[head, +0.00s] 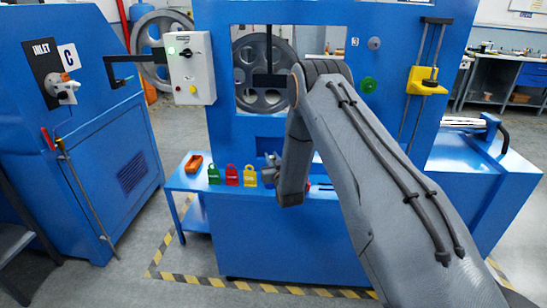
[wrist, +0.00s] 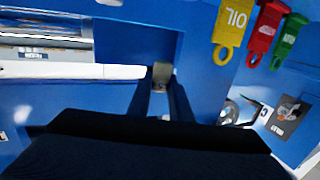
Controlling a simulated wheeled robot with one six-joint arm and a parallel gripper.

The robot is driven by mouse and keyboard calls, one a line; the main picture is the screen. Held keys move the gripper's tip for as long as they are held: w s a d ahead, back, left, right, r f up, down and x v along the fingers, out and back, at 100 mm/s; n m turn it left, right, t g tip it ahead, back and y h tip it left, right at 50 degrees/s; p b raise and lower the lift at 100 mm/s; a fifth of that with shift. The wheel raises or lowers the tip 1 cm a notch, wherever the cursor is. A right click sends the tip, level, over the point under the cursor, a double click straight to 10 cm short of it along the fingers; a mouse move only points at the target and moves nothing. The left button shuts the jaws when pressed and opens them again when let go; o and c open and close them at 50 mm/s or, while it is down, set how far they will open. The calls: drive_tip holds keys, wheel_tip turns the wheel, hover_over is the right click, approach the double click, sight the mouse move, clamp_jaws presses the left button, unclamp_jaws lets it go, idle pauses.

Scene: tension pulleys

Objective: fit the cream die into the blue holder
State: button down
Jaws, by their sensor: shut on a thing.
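My gripper (wrist: 162,92) shows in the wrist view as two dark fingers reaching forward. They are shut on a small grey-beige block (wrist: 162,72), which I take to be the cream die; the fingers hide much of it. The block is in front of a blue recessed part (wrist: 128,42) of the machine. I cannot tell whether it touches that part, or whether that part is the blue holder. In the head view my gripper (head: 270,170) is by the machine front, just right of the yellow tag, partly hidden by my arm. The die is not distinguishable there.
Green (head: 214,175), red (head: 232,175) and yellow (head: 250,176) tags hang on the machine front, close left of my gripper. An orange tray (head: 193,164) lies on the blue side table. A switch box (head: 190,68) juts out above. The striped floor in front is clear.

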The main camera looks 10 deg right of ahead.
drive_tip(key=shift+a+f+b, duration=0.25)
drive_tip(key=shift+f, duration=0.25)
drive_tip(key=shift+a+f+b, duration=0.2)
drive_tip(key=shift+f+b, duration=0.05)
drive_tip(key=shift+f, duration=0.25)
drive_tip(key=shift+f+b, duration=1.25)
drive_tip(key=shift+f, duration=1.2)
drive_tip(key=shift+f+b, duration=0.4)
drive_tip(key=shift+b, duration=0.05)
drive_tip(key=shift+f+b, duration=0.6)
drive_tip(key=shift+f, duration=0.4)
drive_tip(key=shift+s+f, duration=0.1)
drive_tip(key=shift+f, duration=0.1)
drive_tip(key=c, duration=1.5)
unclamp_jaws()
drive_tip(key=shift+c, duration=0.2)
drive_tip(key=shift+r, duration=0.1)
